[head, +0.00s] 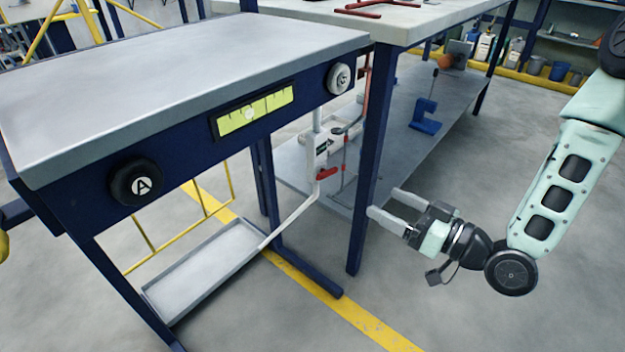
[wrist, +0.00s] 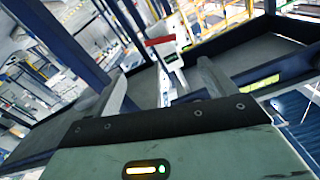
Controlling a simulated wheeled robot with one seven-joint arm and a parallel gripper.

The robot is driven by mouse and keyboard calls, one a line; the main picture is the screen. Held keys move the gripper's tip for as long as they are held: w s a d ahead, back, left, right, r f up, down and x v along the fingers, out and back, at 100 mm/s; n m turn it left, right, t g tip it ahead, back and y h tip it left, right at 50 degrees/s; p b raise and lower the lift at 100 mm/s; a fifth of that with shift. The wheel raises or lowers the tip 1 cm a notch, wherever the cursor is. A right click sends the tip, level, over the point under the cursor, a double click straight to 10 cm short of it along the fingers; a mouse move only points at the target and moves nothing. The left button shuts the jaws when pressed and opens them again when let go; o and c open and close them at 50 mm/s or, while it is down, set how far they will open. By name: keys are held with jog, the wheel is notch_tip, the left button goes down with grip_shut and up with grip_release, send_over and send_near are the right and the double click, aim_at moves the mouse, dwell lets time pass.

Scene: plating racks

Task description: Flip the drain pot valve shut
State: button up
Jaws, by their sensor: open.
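The drain pot (head: 318,150) is a pale fitting under the table, with a pipe running down from it. Its valve has a red handle (head: 327,174), which looks roughly level in the head view. The red handle also shows in the wrist view (wrist: 160,40), ahead of the fingers and a little above the gap between them. My gripper (head: 384,201) is open and empty, to the right of the valve and apart from it. In the head view a blue table leg (head: 361,190) stands between the gripper and the valve.
A shallow tray (head: 205,265) lies low under the pipe. A lower shelf (head: 400,135) holds a blue clamp-like object (head: 425,115). Open floor lies at front right.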

aim_at(329, 173)
jog(key=b+x, duration=0.8)
jog(key=x, duration=0.9)
jog(key=shift+w+a+r, duration=0.1)
jog(key=shift+a, duration=0.05)
